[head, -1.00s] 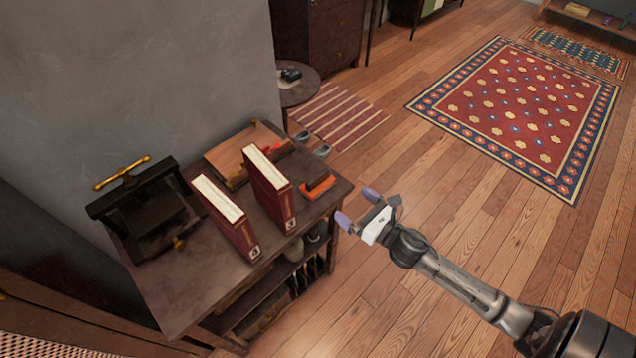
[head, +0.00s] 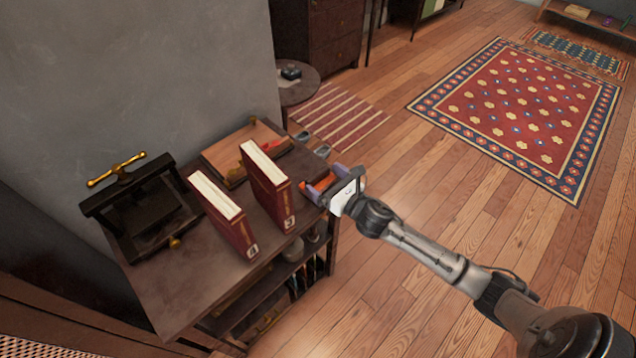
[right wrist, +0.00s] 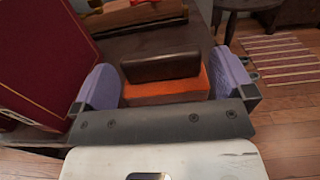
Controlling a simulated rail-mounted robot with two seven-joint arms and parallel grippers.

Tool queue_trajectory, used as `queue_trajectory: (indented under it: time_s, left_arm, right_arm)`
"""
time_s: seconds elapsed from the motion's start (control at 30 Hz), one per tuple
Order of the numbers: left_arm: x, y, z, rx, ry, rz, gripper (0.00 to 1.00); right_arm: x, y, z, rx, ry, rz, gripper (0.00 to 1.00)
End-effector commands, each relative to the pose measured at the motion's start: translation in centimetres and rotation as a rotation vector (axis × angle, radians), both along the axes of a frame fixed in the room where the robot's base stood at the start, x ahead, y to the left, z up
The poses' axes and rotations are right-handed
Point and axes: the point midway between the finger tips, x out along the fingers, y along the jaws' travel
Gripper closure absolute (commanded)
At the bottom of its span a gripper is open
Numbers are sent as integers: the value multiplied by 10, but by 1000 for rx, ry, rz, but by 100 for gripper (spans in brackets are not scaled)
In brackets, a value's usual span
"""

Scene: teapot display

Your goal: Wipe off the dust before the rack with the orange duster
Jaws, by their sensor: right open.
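The orange duster (head: 318,184) with a dark brown back lies near the right edge of the dark wooden table. My right gripper (head: 322,186) is open around it, with one purple finger on each side. In the right wrist view the duster (right wrist: 165,87) sits between the two fingers (right wrist: 165,85), with gaps visible at both sides. The gripper partly hides it in the head view. No dust can be made out on the tabletop (head: 200,282). A rack is not clearly identifiable; shelves with shoes or bottles show under the tabletop. My left gripper is not in view.
Two upright red books (head: 222,217) (head: 268,190) stand left of the duster. A black press with a brass handle (head: 145,210) stands at the far left. A wooden board (head: 240,152) lies at the back. The floor to the right is open.

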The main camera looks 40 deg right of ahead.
Motion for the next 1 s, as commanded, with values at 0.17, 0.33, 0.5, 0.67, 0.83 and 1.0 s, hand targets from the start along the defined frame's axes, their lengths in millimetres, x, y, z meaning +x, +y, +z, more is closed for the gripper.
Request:
queue_trajectory:
  time_s: [0.17,0.33,0.5,0.67,0.83,1.0]
  left_arm:
    - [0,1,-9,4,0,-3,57]
    - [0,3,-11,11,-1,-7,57]
    - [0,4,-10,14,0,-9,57]
    - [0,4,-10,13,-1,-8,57]
    - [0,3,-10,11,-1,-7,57]
    - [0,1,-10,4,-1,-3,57]
  right_arm:
    - [21,2,-1,1,-2,0,0]
    - [29,3,-1,1,0,1,0]
    - [30,3,0,1,0,1,0]
    - [30,3,0,1,0,1,8]
    - [30,3,0,1,0,1,24]
    - [30,3,0,1,-1,1,38]
